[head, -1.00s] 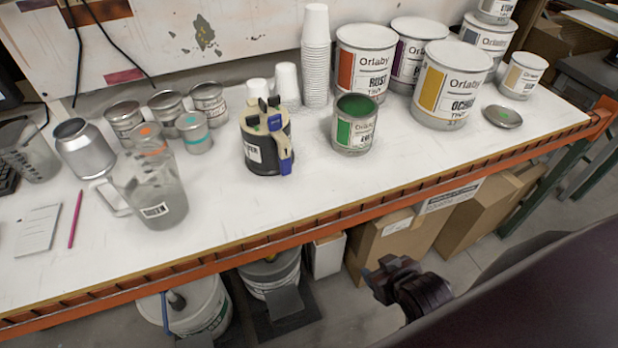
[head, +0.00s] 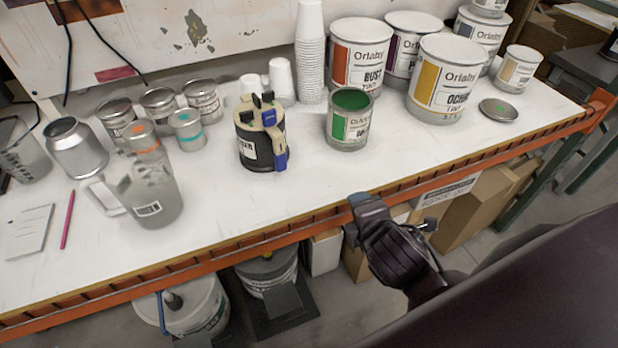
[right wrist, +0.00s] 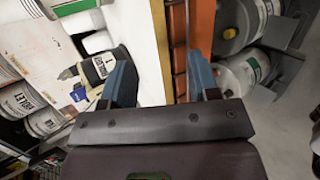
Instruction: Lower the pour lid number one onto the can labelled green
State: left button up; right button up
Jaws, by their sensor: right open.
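The pour lid (head: 268,119) appears to be the tan top with black knobs and a blue lever on a black, white-labelled round body. It stands on the bench left of the green-labelled can (head: 348,128). That can is open, with green paint inside, and nothing covers it. The black body with its label also shows in the right wrist view (right wrist: 104,64). My right gripper (head: 366,203) is at the bench's front edge, in front of the can and apart from it. In the right wrist view its blue fingers (right wrist: 160,66) are spread and empty. My left gripper is not in view.
A flat lid with a green dot (head: 499,109) lies at the right. Large tins, including the ochre one (head: 447,80), and a tall cup stack (head: 310,55) stand behind. A clear jug (head: 150,190) stands left. The bench front (head: 240,205) is mostly clear.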

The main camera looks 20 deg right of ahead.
jog(key=w+a+r+n+t+y, duration=0.1)
jog(key=w+a+r+n+t, duration=0.3)
jog(key=n, duration=0.5)
jog(key=n+t+y, duration=0.3)
jog(key=n+y, duration=0.1)
jog(key=n, duration=0.7)
send_near(280, 141)
jog(key=w, duration=0.6)
jog(key=w+a+f, duration=0.1)
jog(key=w, duration=0.3)
jog(key=shift+c, duration=0.3)
jog(key=c, duration=1)
jog(key=shift+o, duration=0.2)
jog(key=shift+r+p, duration=0.55)
jog(key=shift+p, duration=0.25)
